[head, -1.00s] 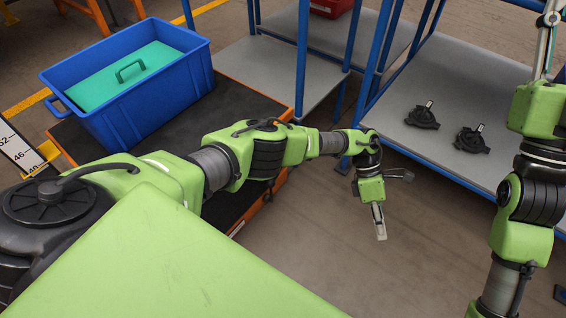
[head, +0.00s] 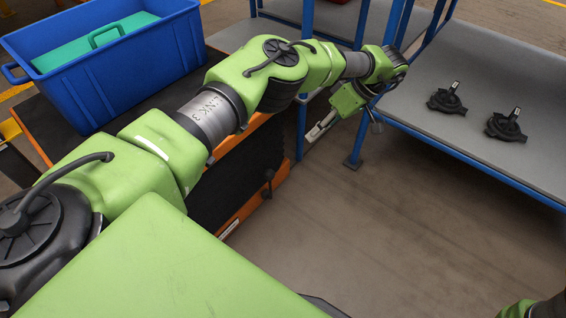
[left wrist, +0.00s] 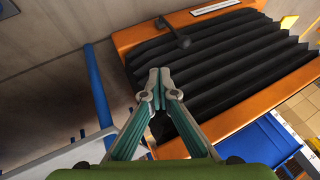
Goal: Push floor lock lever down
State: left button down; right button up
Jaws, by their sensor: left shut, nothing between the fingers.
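The floor lock lever appears to be the small dark lever (head: 268,185) on the orange-framed side of the cart with black bellows. It also shows in the left wrist view as a dark arm with a round knob end (left wrist: 176,36). My left gripper (head: 312,135) is by the blue rack post, above and to the right of the lever in the head view. In the left wrist view its fingertips (left wrist: 158,76) are together and empty, apart from the lever, which lies beyond them. My right gripper is out of view.
A grey shelf with a blue frame (head: 470,70) holds two black parts (head: 447,98) (head: 507,126). The concrete floor (head: 400,230) between cart and shelf is clear.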

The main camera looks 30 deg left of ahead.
pick_arm(q)
jog(key=s+a+f+b, duration=0.5)
jog(key=s+f+b, duration=0.2)
jog(key=f+b, duration=0.1)
jog(key=shift+a+f, duration=0.3)
jog(key=shift+f, duration=0.3)
